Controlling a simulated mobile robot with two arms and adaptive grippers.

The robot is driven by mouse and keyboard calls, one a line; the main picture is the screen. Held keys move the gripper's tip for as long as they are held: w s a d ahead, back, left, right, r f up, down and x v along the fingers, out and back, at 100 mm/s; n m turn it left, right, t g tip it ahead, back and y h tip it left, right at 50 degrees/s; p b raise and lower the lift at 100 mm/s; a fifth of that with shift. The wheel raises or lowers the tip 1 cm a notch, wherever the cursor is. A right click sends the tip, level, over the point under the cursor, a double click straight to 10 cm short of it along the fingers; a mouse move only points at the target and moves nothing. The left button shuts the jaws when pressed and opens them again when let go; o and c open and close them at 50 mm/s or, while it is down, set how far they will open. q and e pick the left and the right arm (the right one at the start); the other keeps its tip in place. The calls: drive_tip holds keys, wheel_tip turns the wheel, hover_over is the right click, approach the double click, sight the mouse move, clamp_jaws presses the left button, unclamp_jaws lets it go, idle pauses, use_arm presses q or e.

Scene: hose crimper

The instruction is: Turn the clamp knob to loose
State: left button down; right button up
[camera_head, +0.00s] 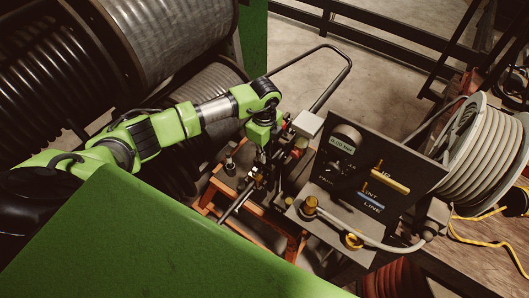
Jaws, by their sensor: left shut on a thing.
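My left arm reaches in from the left, and its gripper (257,176) points down at the small dark clamp assembly in the middle of the view. The gripper is shut on a small part there, which looks to be the clamp knob. The fingers mostly hide the knob, and its turn position cannot be made out. My right gripper is not in view.
A hose reel (482,152) is at the far right. Large dark drums (60,85) fill the upper left. A green surface (150,245) covers the lower left.

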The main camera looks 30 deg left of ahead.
use_arm(q)
drive_tip(key=shift+w+a+r, duration=0.1)
drive_tip(key=shift+w+r, duration=0.1)
idle(0.3)
drive_tip(key=c, duration=2.1)
unclamp_jaws()
drive_tip(key=shift+c, duration=0.2)
drive_tip(key=shift+s+f, duration=0.1)
wheel_tip(320, 180, up, 12)
drive_tip(key=shift+s, duration=0.1)
